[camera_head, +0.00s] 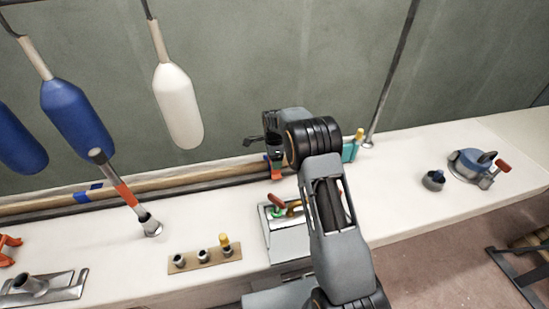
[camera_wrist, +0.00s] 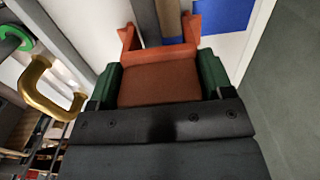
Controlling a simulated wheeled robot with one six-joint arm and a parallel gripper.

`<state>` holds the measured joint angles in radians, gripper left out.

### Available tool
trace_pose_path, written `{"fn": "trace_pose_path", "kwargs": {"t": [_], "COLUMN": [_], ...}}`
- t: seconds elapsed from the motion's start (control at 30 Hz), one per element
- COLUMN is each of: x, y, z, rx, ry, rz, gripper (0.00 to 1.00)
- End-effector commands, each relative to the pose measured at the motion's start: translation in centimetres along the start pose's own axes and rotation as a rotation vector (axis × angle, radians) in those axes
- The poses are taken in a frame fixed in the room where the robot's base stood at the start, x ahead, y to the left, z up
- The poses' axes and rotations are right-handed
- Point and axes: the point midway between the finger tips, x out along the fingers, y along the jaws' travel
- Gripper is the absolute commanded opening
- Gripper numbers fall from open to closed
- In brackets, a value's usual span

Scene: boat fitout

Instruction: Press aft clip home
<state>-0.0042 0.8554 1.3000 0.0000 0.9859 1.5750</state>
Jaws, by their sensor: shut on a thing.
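My gripper (camera_wrist: 160,82) is shut on an orange clip (camera_wrist: 158,84), with a green pad on each side of it. The clip's two prongs point away from my gripper, with a wooden pole (camera_wrist: 168,14) between them. A blue band shows on the pole at the clip's mouth. I cannot tell how deep the pole sits in the clip. In the head view the clip (camera_head: 277,173) shows as a small orange patch at the long pole (camera_head: 160,184) along the wall. My arm hides much of the gripper there.
A tray (camera_head: 287,243) with coloured handled items lies just in front. A block with several short posts (camera_head: 205,259) stands left of it. A striped upright rod (camera_head: 126,194) and hanging fenders (camera_head: 178,106) are to the left. A winch-like fitting (camera_head: 470,163) is at the right.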

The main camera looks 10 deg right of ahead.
Motion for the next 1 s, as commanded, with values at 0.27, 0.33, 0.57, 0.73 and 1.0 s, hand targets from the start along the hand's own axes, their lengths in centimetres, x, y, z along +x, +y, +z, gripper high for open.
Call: {"fn": "trace_pose_path", "kwargs": {"t": [0.27, 0.33, 0.57, 0.73, 1.0], "x": [0.7, 0.8, 0.6, 0.5, -1.1], "y": [0.1, 0.2, 0.1, 0.1, -0.1], "z": [0.0, 0.0, 0.0, 0.0, 0.0], "rx": [0.000, 0.000, 0.000, 0.000, 0.000], "ry": [0.000, 0.000, 0.000, 0.000, 0.000], "rz": [0.006, 0.007, 0.004, 0.003, -0.002], "gripper": [0.38, 0.74, 0.96, 1.00, 1.00]}}
